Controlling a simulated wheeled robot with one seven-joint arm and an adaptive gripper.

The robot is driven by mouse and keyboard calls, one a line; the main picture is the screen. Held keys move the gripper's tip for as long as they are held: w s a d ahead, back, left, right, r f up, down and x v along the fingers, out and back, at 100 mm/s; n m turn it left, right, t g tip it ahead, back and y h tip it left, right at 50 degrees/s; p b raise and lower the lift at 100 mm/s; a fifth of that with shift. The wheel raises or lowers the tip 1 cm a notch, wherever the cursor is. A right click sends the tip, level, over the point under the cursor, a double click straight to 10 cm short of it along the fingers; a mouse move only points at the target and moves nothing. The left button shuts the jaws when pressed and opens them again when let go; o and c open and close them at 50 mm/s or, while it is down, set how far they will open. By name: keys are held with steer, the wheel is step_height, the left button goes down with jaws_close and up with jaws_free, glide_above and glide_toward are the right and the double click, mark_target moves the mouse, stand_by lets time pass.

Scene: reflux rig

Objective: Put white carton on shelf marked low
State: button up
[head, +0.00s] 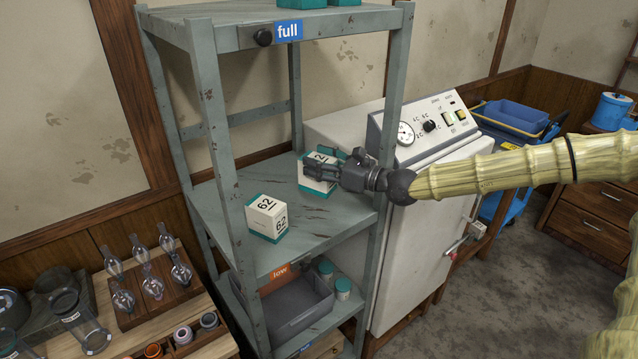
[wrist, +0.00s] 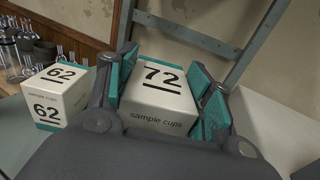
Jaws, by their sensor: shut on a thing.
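A white carton with a teal base, marked 72 and "sample cups" (wrist: 160,92), is between the teal-padded fingers of my gripper (wrist: 165,98) in the wrist view. My gripper (head: 335,170) is shut on this carton (head: 313,184), at the right part of the middle shelf (head: 325,225) in the head view. I cannot tell whether its base touches the shelf. A like carton marked 62 (head: 267,217) stands on the same shelf to the left; it also shows in the wrist view (wrist: 52,97). An orange label reading "low" (head: 279,272) is on this shelf's front edge.
A top shelf labelled "full" (head: 288,30) holds teal-based items. Rack posts (head: 222,150) flank the middle shelf. A grey bin (head: 295,305) and small teal-lidded jars (head: 343,290) are below. A white cabinet (head: 420,220) stands to the right. Glassware (head: 150,280) stands at lower left.

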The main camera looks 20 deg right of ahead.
mark_target(319, 183)
steer(key=shift+w+a+f, duration=0.1)
steer(key=shift+w+f, duration=0.15)
steer(key=shift+f, duration=0.4)
steer(key=shift+w+f, duration=0.2)
steer(key=shift+f, duration=0.6)
steer(key=shift+s+f+p, duration=0.2)
steer(key=shift+s+p, duration=0.1)
steer(key=shift+p, duration=0.1)
steer(key=f, duration=0.1)
steer(key=f+p, duration=0.1)
steer(key=f, duration=0.1)
steer(key=shift+w, duration=0.2)
steer(key=shift+s+f, duration=0.1)
steer(key=shift+f, duration=0.2)
steer(key=shift+f, duration=0.15)
steer(key=o, duration=1.2)
